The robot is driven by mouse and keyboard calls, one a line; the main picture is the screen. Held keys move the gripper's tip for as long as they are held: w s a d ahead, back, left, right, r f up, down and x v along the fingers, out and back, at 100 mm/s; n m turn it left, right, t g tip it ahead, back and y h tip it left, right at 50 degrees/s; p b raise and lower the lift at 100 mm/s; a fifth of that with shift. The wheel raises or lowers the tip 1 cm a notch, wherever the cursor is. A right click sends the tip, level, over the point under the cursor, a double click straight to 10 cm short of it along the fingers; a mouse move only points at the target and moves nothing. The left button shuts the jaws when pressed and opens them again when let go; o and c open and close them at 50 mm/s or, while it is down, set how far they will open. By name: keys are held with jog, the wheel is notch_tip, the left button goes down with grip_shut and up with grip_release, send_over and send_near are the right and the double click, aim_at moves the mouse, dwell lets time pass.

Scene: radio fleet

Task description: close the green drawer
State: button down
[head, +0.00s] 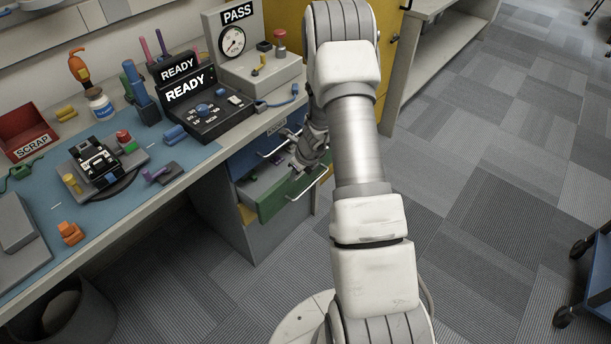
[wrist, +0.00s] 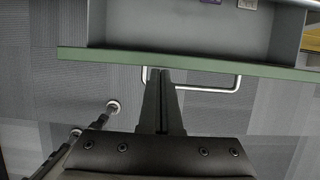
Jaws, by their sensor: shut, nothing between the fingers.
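The green drawer (head: 289,197) under the workbench stands open, pulled out from its cabinet. In the wrist view its green front edge (wrist: 110,59) runs across the top, with the grey inside (wrist: 190,25) beyond it. A pale bar handle (wrist: 225,88) sits on the front. My gripper (wrist: 163,74) is shut and empty. Its fingertips are at the drawer front, over the left part of the handle; I cannot tell whether they touch.
A blue drawer (head: 250,156) is above the green one. The workbench (head: 150,203) carries a ready console (head: 205,112), a pass gauge station (head: 262,72) and a red scrap bin (head: 24,133). A blue cart (head: 597,280) stands at right. Carpet floor (head: 500,200) is clear on the right.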

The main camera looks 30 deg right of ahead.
jog(key=shift+w+a, duration=0.35)
jog(key=shift+w, duration=0.45)
jog(key=shift+s+d, duration=0.15)
